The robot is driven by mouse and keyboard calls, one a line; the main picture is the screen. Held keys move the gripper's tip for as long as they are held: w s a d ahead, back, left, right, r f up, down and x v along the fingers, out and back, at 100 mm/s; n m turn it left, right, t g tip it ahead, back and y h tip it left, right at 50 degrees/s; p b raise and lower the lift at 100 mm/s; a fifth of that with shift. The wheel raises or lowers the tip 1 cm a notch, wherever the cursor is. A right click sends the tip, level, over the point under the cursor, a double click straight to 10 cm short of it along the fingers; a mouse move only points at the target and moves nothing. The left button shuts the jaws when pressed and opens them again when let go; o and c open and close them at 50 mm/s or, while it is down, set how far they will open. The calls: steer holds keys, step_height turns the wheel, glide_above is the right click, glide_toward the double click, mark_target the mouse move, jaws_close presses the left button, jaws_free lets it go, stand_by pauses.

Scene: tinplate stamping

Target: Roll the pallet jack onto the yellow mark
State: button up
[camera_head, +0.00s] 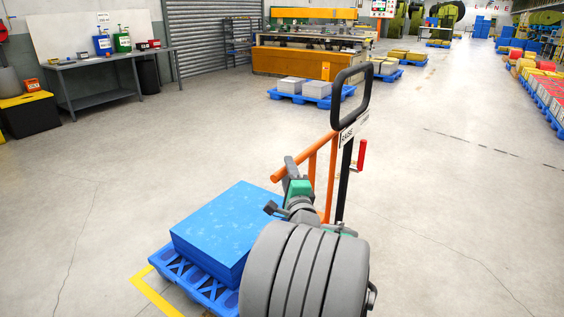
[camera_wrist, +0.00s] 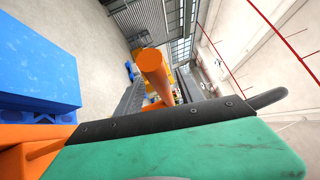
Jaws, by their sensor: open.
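The pallet jack (camera_head: 331,175) has an orange frame, a black loop handle and a red side lever. It stands upright behind my arm, which hides its lower part. Beside it a blue pallet (camera_head: 188,284) carries a blue stack (camera_head: 225,228); whether forks are under it is hidden. A yellow mark (camera_head: 158,296) shows as a floor line by the pallet's near left corner. My gripper (camera_head: 283,187) is open, close to the end of the jack's orange bar.
A workbench (camera_head: 110,75) with bottles stands at the back left, near a black and yellow bin (camera_head: 28,115). A loaded blue pallet (camera_head: 312,98) sits before an orange machine (camera_head: 310,62). More pallets line the right edge.

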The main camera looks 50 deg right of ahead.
steer(key=x, duration=0.4)
steer(key=shift+w+d, duration=0.15)
steer(key=shift+d, duration=0.15)
steer(key=shift+c, duration=0.5)
jaws_close()
stand_by(0.6)
